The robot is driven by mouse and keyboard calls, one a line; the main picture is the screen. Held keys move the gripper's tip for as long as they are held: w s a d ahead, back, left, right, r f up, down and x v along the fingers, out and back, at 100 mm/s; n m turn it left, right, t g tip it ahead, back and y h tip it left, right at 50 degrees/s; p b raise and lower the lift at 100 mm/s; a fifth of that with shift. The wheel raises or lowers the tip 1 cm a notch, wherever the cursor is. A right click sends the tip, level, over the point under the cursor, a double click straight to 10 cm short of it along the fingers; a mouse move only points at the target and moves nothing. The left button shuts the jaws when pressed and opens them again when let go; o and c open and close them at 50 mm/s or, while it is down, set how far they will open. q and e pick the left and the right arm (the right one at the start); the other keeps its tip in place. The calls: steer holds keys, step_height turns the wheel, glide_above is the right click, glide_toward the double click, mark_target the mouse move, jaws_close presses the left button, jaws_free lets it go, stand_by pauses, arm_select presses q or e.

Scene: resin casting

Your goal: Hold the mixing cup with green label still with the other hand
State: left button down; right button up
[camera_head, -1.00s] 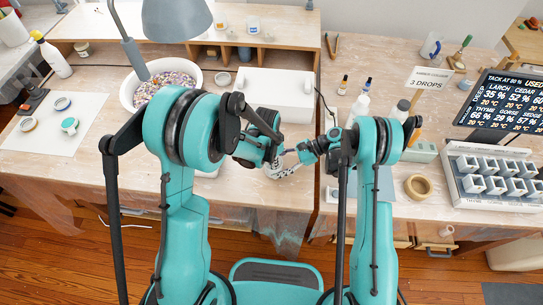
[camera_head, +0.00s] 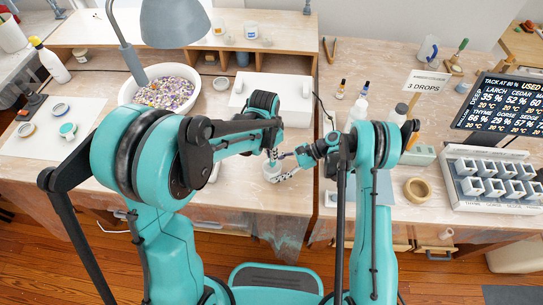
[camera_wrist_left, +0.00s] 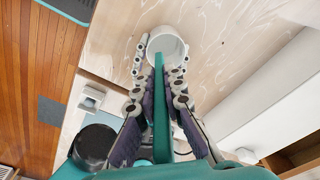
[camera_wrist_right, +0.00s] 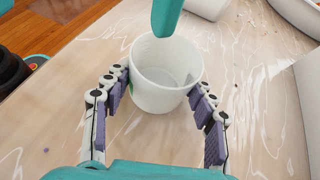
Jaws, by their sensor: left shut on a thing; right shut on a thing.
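The white mixing cup (camera_wrist_right: 165,85) stands on the bench with a sliver of green label at its left side in the right wrist view. It also shows in the left wrist view (camera_wrist_left: 167,43) and, small, in the head view (camera_head: 271,172). My right gripper (camera_wrist_right: 160,80) is shut around the cup, one finger on each side. My left gripper (camera_wrist_left: 160,75) is shut on a teal stick (camera_wrist_left: 161,115). The stick's rounded end (camera_wrist_right: 167,14) shows above the cup's far rim in the right wrist view. In the head view my arms partly hide the cup.
A white box (camera_head: 278,95) and a bowl of coloured bits (camera_head: 165,90) stand behind. Bottles (camera_head: 359,108), a tape roll (camera_head: 417,190) and a rack of small cups (camera_head: 490,180) are to the right. The bench front near the cup is clear.

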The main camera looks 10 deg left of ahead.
arm_select(q)
steer(key=s+a+r, duration=0.4)
steer(key=s, duration=0.2)
steer(key=shift+s+a, duration=0.3)
stand_by(0.7)
arm_select(e)
steer(key=o, duration=1.3)
steer(key=shift+o, duration=0.3)
steer(key=v, duration=1.2)
steer(key=shift+f, duration=0.1)
